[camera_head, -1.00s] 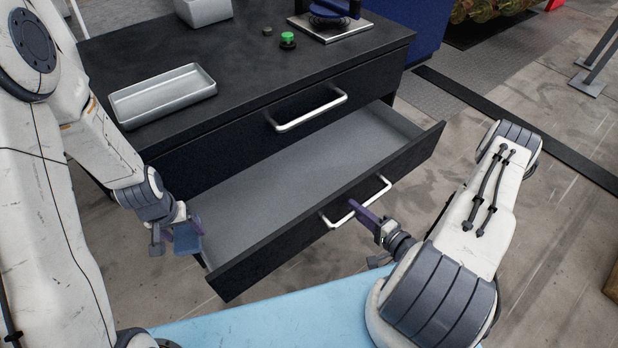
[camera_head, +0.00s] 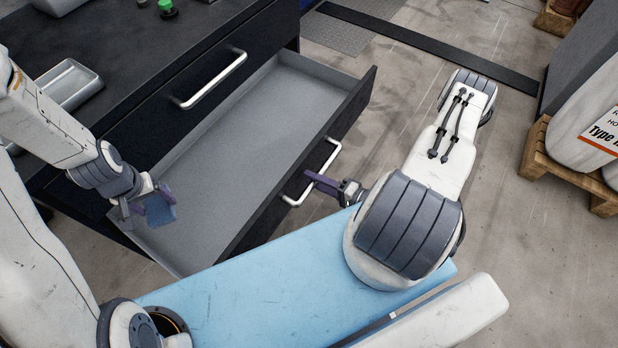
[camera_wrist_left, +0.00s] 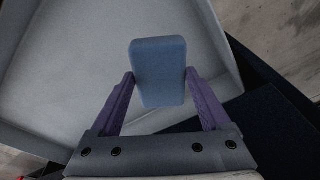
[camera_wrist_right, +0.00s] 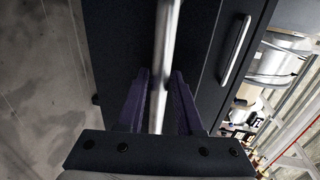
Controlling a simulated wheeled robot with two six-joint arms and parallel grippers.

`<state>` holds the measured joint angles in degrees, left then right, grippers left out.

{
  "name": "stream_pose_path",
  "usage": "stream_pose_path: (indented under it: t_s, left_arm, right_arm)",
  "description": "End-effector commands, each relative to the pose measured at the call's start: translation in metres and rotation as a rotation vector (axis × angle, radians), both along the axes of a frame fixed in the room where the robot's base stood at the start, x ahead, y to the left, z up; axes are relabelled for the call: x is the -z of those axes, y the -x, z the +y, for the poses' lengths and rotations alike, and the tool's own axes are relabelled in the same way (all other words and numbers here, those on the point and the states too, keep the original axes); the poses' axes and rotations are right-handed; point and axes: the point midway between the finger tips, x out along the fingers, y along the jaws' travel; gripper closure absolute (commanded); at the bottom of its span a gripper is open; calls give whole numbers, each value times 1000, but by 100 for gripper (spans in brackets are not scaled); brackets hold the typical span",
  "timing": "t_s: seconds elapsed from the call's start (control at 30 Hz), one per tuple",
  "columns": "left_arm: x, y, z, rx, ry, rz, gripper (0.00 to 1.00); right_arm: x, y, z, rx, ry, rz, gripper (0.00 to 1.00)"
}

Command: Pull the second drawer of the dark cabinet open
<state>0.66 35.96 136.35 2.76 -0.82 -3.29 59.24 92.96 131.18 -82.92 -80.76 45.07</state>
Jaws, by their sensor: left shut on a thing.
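The dark cabinet (camera_head: 95,120) stands at the left in the head view. Its second drawer (camera_head: 345,115) is pulled out and its grey inside (camera_head: 225,150) looks empty. The drawer's silver bar handle (camera_head: 331,158) is also in the right wrist view (camera_wrist_right: 163,50). My right gripper (camera_head: 312,178) is at this handle, with the bar between its purple fingers and narrow gaps showing beside it. My left gripper (camera_wrist_left: 160,85) is shut on a blue block (camera_wrist_left: 158,65), also seen in the head view (camera_head: 160,209), above the left part of the open drawer.
The upper drawer with its handle (camera_head: 212,80) is closed. A grey tray (camera_head: 68,85) and a green button (camera_head: 166,7) are on the cabinet top. The floor (camera_head: 540,255) at the lower right is clear.

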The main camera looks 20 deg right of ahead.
Motion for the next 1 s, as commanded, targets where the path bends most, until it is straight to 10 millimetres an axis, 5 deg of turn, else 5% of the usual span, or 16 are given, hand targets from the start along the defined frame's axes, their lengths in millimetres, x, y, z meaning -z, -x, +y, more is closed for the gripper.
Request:
stream_pose_path:
  t_s: [0.47, 1.0]
  left_arm:
    - [-1, 0, -1, 3, 0, 0, 64]
    - [-12, 0, -1, 2, 0, 0, 64]
  right_arm:
    - [-1, 3, -5, 6, 0, 1, 45]
    - [-16, 60, -42, 12, 3, -2, 45]
